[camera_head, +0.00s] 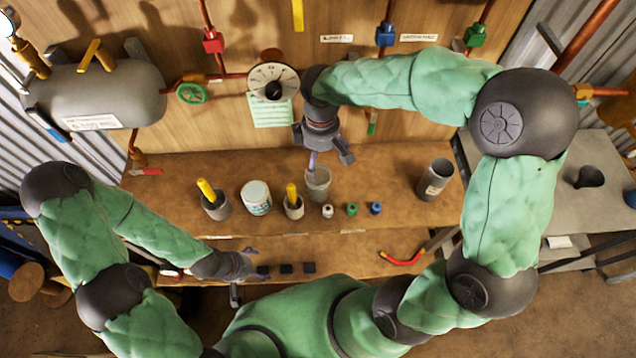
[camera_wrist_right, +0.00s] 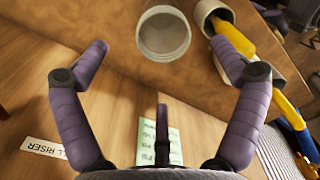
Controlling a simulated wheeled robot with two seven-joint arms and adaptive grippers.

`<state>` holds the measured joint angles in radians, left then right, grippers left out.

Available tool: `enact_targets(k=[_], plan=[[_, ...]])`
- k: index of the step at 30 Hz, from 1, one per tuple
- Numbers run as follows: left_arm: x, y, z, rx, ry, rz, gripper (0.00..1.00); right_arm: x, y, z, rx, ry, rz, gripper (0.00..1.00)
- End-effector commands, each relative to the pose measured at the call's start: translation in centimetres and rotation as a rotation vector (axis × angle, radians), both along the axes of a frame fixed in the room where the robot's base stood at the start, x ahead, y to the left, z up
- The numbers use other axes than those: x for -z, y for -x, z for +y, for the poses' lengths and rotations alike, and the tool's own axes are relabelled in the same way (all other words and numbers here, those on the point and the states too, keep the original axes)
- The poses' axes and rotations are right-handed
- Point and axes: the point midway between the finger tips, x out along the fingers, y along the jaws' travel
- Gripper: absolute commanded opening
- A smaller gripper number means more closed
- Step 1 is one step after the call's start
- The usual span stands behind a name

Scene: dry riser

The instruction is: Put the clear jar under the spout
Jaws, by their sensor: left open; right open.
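The clear jar (camera_head: 318,182) stands upright on the wooden bench, right of a cup with a yellow-handled tool. In the right wrist view the jar (camera_wrist_right: 163,35) shows its round rim ahead of and between my fingertips, not gripped. My right gripper (camera_head: 330,163) is open and empty, close to the jar on its wall side. My left gripper (camera_head: 250,287) is open and empty, low at the bench's front. A brass outlet with a red lever (camera_head: 146,170) hangs at the left of the bench; I cannot tell whether it is the spout.
Left of the jar stand a cup with a yellow handle (camera_head: 294,207), a white tin (camera_head: 256,198) and a dark cup (camera_head: 216,206). Small bottles (camera_head: 351,209) stand to the right, then a grey cylinder (camera_head: 435,180). A gauge (camera_head: 273,82) and pipes cover the wall.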

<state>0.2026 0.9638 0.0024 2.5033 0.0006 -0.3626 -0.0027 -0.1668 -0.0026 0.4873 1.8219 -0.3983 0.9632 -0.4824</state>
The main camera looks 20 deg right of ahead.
Motion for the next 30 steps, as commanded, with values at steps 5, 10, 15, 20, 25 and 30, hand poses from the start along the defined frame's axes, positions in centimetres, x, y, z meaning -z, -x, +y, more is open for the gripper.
enact_targets(k=[5, 10, 15, 20, 25, 30], plan=[[-0.6, 0.0, 0.0, 0.000, 0.000, 0.000, 0.88, -0.1, 0.3, 0.0, -0.383, -0.001, -0.020, 0.95], [-0.9, 0.0, 0.0, 0.000, 0.000, 0.000, 0.88, -0.1, 0.5, 0.0, -0.649, 0.002, -0.030, 0.95], [-1.0, 0.0, 0.0, 0.000, 0.000, 0.000, 0.88, 0.2, 0.6, 0.1, -0.763, 0.003, -0.034, 0.95], [-0.4, 0.0, 0.0, 0.000, 0.000, 0.000, 0.88, 2.1, 0.6, 0.1, -0.775, 0.002, -0.032, 0.95], [0.1, 0.0, 0.0, 0.000, 0.000, 0.000, 0.88, 4.6, 0.6, 0.1, -0.773, 0.002, -0.032, 0.95], [0.3, 0.0, 0.0, 0.000, 0.000, 0.000, 0.88, 5.6, 0.6, 0.1, -0.772, 0.003, -0.034, 0.95]])
